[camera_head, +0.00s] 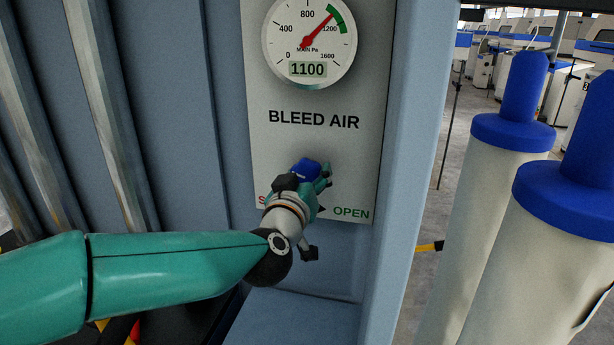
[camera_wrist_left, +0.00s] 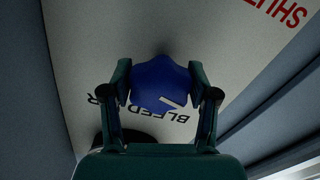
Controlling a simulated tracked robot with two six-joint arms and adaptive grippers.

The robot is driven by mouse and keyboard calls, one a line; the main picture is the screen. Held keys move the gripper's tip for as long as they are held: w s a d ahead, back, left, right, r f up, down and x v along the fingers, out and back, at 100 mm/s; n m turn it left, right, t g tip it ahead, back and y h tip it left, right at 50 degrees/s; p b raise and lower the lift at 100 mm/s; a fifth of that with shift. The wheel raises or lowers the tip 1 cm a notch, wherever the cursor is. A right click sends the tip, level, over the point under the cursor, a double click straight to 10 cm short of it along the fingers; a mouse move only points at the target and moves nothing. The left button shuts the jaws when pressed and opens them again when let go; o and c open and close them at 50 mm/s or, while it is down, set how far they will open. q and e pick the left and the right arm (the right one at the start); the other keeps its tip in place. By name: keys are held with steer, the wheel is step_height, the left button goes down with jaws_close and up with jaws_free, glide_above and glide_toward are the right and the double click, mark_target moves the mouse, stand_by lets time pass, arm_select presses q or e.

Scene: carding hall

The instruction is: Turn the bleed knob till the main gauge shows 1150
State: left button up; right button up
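The main gauge (camera_head: 309,42) is at the top of a pale panel in the head view. The blue bleed knob (camera_head: 305,168) sits below the words BLEED AIR, partly hidden by my left gripper (camera_head: 308,175). In the left wrist view, the knob (camera_wrist_left: 160,82) lies between the two fingers of that gripper (camera_wrist_left: 160,85), which appear closed against its sides. A white mark shows on the knob. My right gripper is not in view.
The pale panel (camera_head: 270,140) carries SHUT, mostly hidden by my arm, and green OPEN at lower right. A blue-grey housing surrounds it. Pale cylinders with blue tops (camera_head: 512,130) stand at right. Metal bars (camera_head: 105,110) run down the left.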

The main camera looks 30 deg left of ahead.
arm_select(q)
steer(key=shift+c, duration=0.9)
steer(key=shift+r+m+p, duration=0.15)
steer(key=shift+m+p, duration=0.35)
steer(key=shift+p, duration=0.1)
steer(key=shift+m, duration=0.3)
steer(key=o, duration=1.1)
steer(key=shift+f, duration=0.2)
steer(key=shift+o, duration=0.2)
steer(key=shift+s, duration=0.15)
steer(key=v, duration=1.1)
steer(key=shift+s, duration=0.4)
